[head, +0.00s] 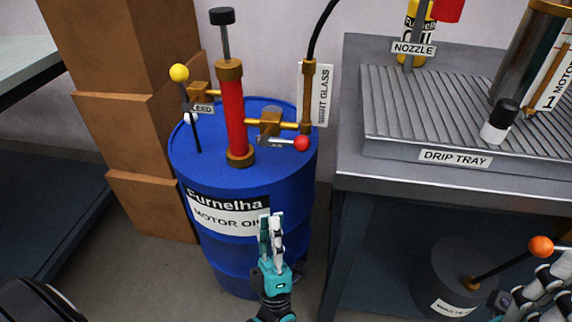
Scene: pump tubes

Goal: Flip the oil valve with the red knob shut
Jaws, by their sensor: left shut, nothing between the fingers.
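The red knob (302,143) sits at the right end of a short silver lever on the oil valve (270,122). The lever points right, roughly along the brass pipe between the red pump cylinder (235,110) and the sight glass pipe (307,95). The valve is above the top of the blue drum (225,262). My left gripper (270,222) is shut and empty, in front of the drum's label, below the red knob and apart from it in the picture. My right gripper (530,296) is partly cut off at the lower right; its fingers are unclear.
A yellow-knobbed lever (179,73) stands at the bleed valve. Cardboard boxes (135,120) are stacked left of the drum. A metal bench with a drip tray (426,157) is on the right. Below it stands a dark bucket (440,265) beside an orange-knobbed rod (541,247).

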